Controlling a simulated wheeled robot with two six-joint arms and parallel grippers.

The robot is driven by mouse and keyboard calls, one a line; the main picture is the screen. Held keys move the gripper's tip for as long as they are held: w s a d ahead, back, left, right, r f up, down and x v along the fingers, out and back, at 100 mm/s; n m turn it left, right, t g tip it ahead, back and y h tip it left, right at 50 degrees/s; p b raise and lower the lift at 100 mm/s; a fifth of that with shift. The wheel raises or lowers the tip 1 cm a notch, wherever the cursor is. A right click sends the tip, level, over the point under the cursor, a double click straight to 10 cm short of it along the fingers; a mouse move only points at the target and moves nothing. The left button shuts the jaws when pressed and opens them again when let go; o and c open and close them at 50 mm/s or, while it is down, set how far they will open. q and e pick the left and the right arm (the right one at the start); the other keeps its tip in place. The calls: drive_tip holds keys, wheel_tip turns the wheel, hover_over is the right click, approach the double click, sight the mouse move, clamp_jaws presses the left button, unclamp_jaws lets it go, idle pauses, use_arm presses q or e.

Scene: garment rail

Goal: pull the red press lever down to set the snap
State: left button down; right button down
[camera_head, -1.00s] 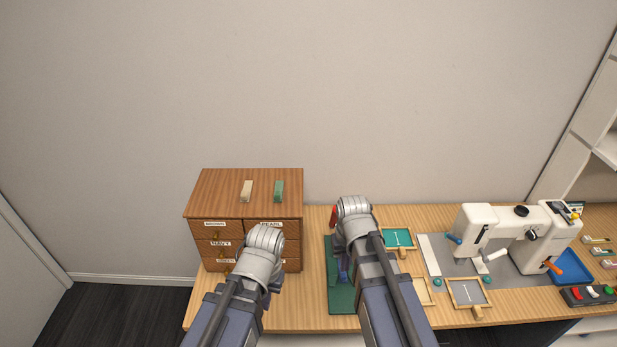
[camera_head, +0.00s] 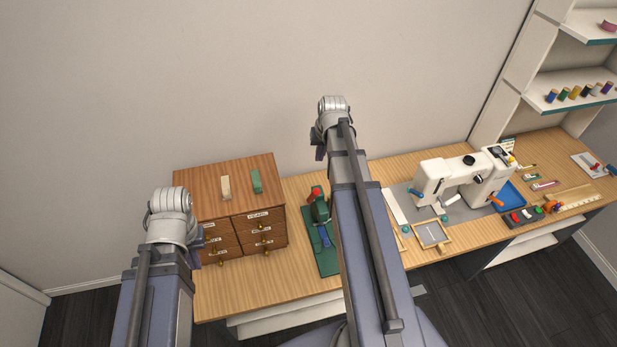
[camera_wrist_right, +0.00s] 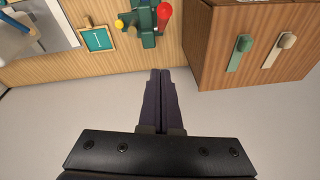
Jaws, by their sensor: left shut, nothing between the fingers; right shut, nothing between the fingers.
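The green snap press (camera_head: 320,210) stands upright on a dark green mat (camera_head: 327,255) on the table, right of the wooden drawer cabinet. Its red lever (camera_head: 314,195) shows at its top left, and is raised. In the right wrist view the press (camera_wrist_right: 148,22) and the red lever knob (camera_wrist_right: 164,13) lie at the top edge, partly cut off. My right gripper (camera_wrist_right: 160,72) is shut and empty, apart from the press; it also shows in the head view (camera_head: 319,153). My left gripper (camera_head: 194,258) is low at the left, in front of the cabinet, mostly hidden by its wrist.
The drawer cabinet (camera_head: 230,200) stands at the left with a cream and a green block on top. A sewing machine (camera_head: 460,178), a blue tray (camera_head: 510,197) and a small frame (camera_head: 431,234) are to the right. Wood table is clear in front of the cabinet.

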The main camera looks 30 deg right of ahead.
drive_tip(key=shift+f, duration=0.1)
drive_tip(key=b, duration=1)
hover_over(314, 196)
drive_tip(key=w+d, duration=0.4)
drive_tip(key=w, duration=0.1)
drive_tip(key=s+f+x, duration=0.1)
drive_tip(key=s+x, duration=0.1)
drive_tip(key=x, duration=0.7)
drive_tip(key=shift+s+a+f+b, duration=0.35)
drive_tip(key=shift+s+a+f, duration=0.1)
drive_tip(key=shift+s, duration=0.15)
drive_tip(key=shift+s+a+f+b, duration=0.35)
drive_tip(key=shift+s+a, duration=0.1)
drive_tip(key=shift+s, duration=0.2)
drive_tip(key=shift+s+a, duration=0.2)
drive_tip(key=shift+s, duration=0.15)
drive_tip(key=shift+w, duration=0.1)
